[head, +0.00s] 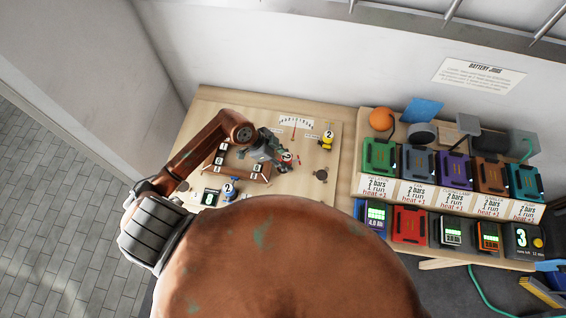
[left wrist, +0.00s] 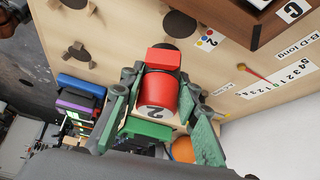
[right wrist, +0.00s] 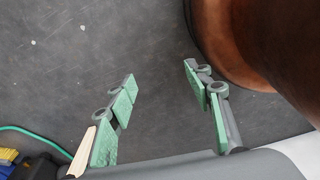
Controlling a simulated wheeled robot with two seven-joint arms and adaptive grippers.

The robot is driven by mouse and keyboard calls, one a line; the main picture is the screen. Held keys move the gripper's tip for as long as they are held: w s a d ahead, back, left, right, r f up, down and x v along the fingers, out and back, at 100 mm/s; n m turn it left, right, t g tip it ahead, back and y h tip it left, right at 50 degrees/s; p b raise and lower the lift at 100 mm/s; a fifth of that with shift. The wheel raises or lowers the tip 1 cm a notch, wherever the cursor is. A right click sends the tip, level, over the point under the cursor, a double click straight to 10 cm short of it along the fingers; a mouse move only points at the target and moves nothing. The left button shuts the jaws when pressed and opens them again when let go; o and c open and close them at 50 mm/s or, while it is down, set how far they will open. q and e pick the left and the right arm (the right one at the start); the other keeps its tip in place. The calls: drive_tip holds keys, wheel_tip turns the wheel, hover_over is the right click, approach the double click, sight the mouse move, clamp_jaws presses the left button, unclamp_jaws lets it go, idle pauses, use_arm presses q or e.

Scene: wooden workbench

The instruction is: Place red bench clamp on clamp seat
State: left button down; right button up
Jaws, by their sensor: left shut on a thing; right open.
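My left gripper (head: 276,156) is shut on the red bench clamp (head: 287,157) over the wooden board on the bench. In the left wrist view, the red clamp (left wrist: 163,92) is a red cylinder with a red block and a white end marked 2, between green finger pads (left wrist: 160,108). A dark round seat (left wrist: 180,23) lies just beyond the block; I cannot tell whether they touch. Another dark round seat (left wrist: 78,55) is to the left. A dark round seat (head: 320,175) shows in the head view. My right gripper (right wrist: 160,78) is open and empty above grey floor.
A yellow clamp (head: 327,140) and a blue clamp (head: 230,188) stand on the board. A brown rack (head: 258,177) is beside my left gripper. Coloured battery packs (head: 454,167) fill the right side. A printed dial with a red needle (head: 295,128) is behind.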

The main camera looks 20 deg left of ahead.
use_arm(q)
drive_tip(key=shift+w+a+f, duration=0.2)
drive_tip(key=shift+a+f, duration=0.15)
drive_tip(key=shift+f, duration=0.1)
drive_tip(key=shift+a+f, duration=0.2)
drive_tip(key=shift+f, duration=0.1)
wheel_tip(320, 180, down, 3)
drive_tip(key=shift+w+a+f, duration=0.1)
drive_tip(key=shift+a, duration=0.05)
use_arm(e)
drive_tip(key=shift+s+d+f, duration=0.1)
drive_tip(key=shift+s+d, duration=0.2)
use_arm(q)
drive_tip(key=shift+f, duration=0.15)
drive_tip(key=c, duration=1.9)
unclamp_jaws()
drive_tip(key=o, duration=0.4)
use_arm(e)
drive_tip(key=shift+s, duration=0.2)
